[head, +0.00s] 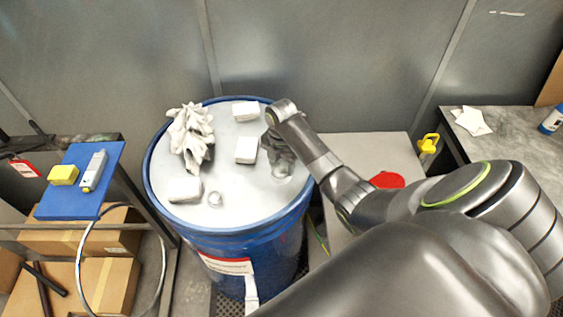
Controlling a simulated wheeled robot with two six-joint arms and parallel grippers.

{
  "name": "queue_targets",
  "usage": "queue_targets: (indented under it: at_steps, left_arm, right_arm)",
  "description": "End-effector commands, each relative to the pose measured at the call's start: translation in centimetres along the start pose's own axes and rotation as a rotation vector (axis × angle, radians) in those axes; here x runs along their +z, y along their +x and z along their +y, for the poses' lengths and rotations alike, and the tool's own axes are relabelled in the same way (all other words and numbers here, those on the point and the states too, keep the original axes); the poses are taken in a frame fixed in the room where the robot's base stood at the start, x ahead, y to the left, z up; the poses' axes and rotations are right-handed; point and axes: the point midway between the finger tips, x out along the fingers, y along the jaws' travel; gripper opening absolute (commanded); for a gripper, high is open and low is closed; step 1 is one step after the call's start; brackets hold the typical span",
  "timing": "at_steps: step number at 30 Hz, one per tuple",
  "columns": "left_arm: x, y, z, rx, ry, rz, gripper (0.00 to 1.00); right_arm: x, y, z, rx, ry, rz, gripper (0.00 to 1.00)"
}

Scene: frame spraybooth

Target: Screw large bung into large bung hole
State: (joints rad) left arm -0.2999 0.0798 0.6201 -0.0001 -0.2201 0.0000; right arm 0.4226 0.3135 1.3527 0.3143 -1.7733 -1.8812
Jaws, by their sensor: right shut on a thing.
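The blue drum (240,236) stands upright with a pale grey top (228,170). My right gripper (277,150) reaches down over the right side of the drum top and is shut on the large bung, which is mostly hidden by the gripper. A round fitting, which looks like the large bung hole (283,174), shows just below the fingers near the right rim. I cannot tell whether the bung touches the hole or sits in it. A small round metal fitting (215,199) is near the front of the top. My left gripper is not in view.
White crumpled gloves (191,135) and white blocks (246,150) lie on the drum top. A blue board (80,180) with a yellow block is at left. A red round thing (387,180) and a yellow padlock-like item (429,143) are right. A grey wall stands behind.

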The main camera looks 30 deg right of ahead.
Motion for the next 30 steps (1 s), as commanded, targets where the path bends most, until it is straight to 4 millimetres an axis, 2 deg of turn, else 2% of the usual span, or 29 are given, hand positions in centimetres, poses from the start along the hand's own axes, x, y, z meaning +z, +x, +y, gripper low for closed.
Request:
queue_targets:
  at_steps: [1,2,4,13,22,30]
  left_arm:
    - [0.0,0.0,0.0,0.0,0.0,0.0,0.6]
    - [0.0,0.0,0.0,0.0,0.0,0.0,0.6]
    - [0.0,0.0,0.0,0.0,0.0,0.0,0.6]
    - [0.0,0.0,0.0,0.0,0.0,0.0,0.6]
    - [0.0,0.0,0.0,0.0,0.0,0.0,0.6]
    - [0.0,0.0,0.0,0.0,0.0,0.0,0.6]
  right_arm:
    - [-0.15,0.01,0.07,0.002,-0.003,0.004,0.28]
    - [-0.15,0.01,0.07,0.002,-0.004,0.004,0.57]
    - [-0.13,0.01,0.07,0.001,-0.004,0.003,0.64]
    - [-0.04,0.0,0.02,0.001,-0.03,0.001,0.64]
    - [-0.03,0.0,-0.09,0.0,-0.326,0.0,0.64]
    - [-0.01,0.0,-0.13,0.0,-0.453,0.0,0.64]
